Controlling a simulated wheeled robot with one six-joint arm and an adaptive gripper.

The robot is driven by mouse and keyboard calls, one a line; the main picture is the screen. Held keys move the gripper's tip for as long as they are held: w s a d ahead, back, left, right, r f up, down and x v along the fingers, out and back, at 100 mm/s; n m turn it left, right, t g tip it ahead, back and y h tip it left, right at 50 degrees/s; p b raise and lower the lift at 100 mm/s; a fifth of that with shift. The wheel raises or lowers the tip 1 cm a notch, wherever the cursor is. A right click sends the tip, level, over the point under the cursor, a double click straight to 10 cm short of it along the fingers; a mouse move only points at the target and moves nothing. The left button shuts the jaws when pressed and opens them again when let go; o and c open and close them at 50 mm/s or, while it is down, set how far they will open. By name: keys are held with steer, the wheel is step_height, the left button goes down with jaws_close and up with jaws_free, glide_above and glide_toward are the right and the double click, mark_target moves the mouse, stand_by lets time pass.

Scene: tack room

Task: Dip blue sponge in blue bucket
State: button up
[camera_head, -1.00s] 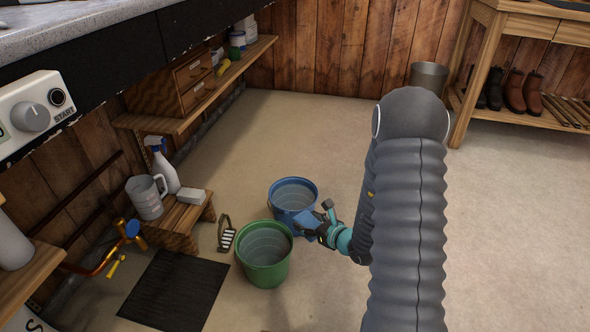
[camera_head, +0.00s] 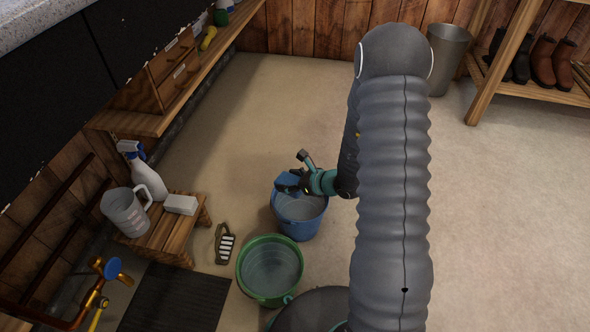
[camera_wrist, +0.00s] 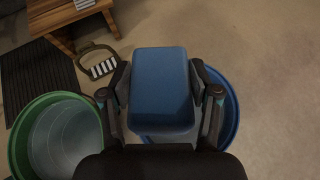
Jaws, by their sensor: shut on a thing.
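My gripper (camera_head: 291,183) is shut on the blue sponge (camera_wrist: 162,90), which sits between the two fingers in the wrist view. The blue bucket (camera_head: 301,226) stands on the floor and holds water. The gripper and sponge are over the bucket's far part in the head view. In the wrist view the blue bucket (camera_wrist: 231,118) shows behind and below the sponge, which covers much of its opening. How high the sponge is above the water, I cannot tell.
A green bucket (camera_head: 269,292) with water stands close to the blue one. A wooden stool (camera_head: 170,236) holds a jug (camera_head: 128,212), a spray bottle (camera_head: 142,170) and a white block (camera_head: 181,204). Open floor lies beyond.

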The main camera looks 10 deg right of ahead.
mark_target(285, 194)
steer(key=f+n+g+h+p, duration=0.1)
steer(key=n+g, duration=0.1)
steer(key=s+f+n+g+h+p, duration=0.1)
steer(key=n+g+p, duration=0.1)
steer(key=s+a+n+g+p, duration=0.1)
steer(key=n+g+p, duration=0.1)
steer(key=shift+f+n+h, duration=0.3)
steer(key=shift+f+h, duration=0.1)
steer(key=w+d+n+h+p, duration=0.1)
steer(key=w+d+n+g+h+p, duration=0.1)
steer(key=w, duration=0.1)
steer(key=shift+d+f, duration=0.15)
steer(key=shift+d, duration=0.2)
steer(key=shift+w+d+n+h, duration=0.15)
steer(key=shift+w+d+n, duration=0.05)
steer(key=shift+w, duration=0.25)
steer(key=shift+w+d+n+h, duration=0.15)
steer(key=shift+w+d+n, duration=0.05)
steer(key=shift+w, duration=0.2)
step_height(285, 194, down, 15)
steer(key=b, duration=1)
steer(key=shift+r, duration=0.2)
steer(key=shift+w+d+p, duration=0.25)
steer(key=shift+w+p, duration=0.1)
steer(key=shift+w, duration=0.2)
steer(key=shift+s+a+b, duration=0.25)
steer(key=shift+s+b, duration=0.25)
steer(key=shift+b, duration=0.05)
steer(key=shift+s+a, duration=0.1)
steer(key=shift+s, duration=0.2)
